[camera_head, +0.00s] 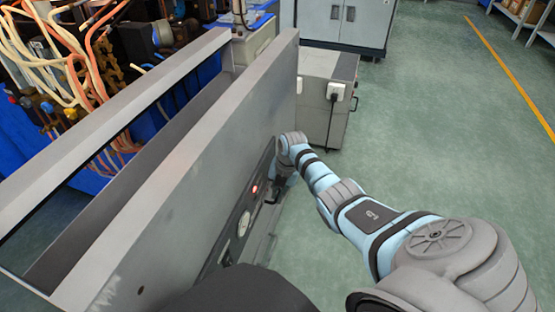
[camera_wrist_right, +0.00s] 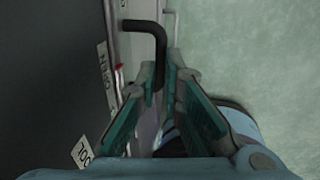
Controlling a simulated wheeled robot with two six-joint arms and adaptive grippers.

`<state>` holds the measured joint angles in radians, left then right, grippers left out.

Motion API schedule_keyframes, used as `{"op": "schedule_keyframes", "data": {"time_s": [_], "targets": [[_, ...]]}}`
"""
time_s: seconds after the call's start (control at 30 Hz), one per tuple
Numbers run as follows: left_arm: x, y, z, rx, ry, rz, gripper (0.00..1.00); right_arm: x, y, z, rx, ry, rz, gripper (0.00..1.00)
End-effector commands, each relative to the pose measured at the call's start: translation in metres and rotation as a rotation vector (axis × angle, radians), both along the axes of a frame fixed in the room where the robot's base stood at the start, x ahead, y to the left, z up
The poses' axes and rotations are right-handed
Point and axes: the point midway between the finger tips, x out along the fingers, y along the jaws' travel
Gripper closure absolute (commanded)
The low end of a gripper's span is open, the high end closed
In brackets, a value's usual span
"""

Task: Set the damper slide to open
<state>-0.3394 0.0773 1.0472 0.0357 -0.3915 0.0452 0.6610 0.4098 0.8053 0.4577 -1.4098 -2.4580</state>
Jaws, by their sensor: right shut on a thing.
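The damper slide shows in the right wrist view as a bent black handle (camera_wrist_right: 144,26) beside a dark panel. Its lower end passes between the fingers of my right gripper (camera_wrist_right: 161,72), which is shut on it. In the head view my right gripper (camera_head: 280,182) is at the side of the grey machine, low beside its control panel, and the arm hides much of the handle there. White labels (camera_wrist_right: 105,68) lie on the panel along the slide; their lettering is only partly readable. I cannot tell the slide's position along its track. My left gripper is not in view.
The long grey machine wall (camera_head: 170,190) stands close on the left of my arm. Its panel has a lit red lamp (camera_head: 254,190) and a round dial (camera_head: 244,223). A grey cabinet (camera_head: 325,95) with a plug stands beyond. The green floor on the right is clear.

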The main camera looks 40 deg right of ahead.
Motion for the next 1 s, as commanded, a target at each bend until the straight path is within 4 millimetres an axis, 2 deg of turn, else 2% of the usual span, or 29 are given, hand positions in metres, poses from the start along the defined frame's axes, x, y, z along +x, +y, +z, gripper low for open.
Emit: {"op": "schedule_keyframes", "data": {"time_s": [0.03,0.07,0.17,0.47,0.57,0.67,0.9,1.0], "targets": [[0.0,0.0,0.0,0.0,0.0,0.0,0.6,0.004,-0.004,0.004,-0.01,-0.017,-0.002,1.0],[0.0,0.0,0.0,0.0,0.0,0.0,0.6,0.005,-0.004,0.004,-0.01,-0.017,-0.002,0.88],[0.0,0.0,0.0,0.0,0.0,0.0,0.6,0.004,-0.003,0.003,-0.009,-0.015,-0.002,0.72],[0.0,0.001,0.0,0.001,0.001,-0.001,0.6,0.003,-0.002,0.003,-0.007,-0.009,-0.001,0.71],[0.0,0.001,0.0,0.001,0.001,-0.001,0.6,0.002,-0.003,0.01,-0.007,-0.011,-0.002,0.71],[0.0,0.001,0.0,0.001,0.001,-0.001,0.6,-0.001,-0.006,0.03,-0.01,-0.012,-0.001,0.71],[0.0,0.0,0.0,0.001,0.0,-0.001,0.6,-0.01,-0.012,0.095,-0.01,-0.012,-0.002,0.71],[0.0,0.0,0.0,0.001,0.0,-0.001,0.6,-0.012,-0.013,0.112,-0.009,-0.012,-0.001,0.71]]}}
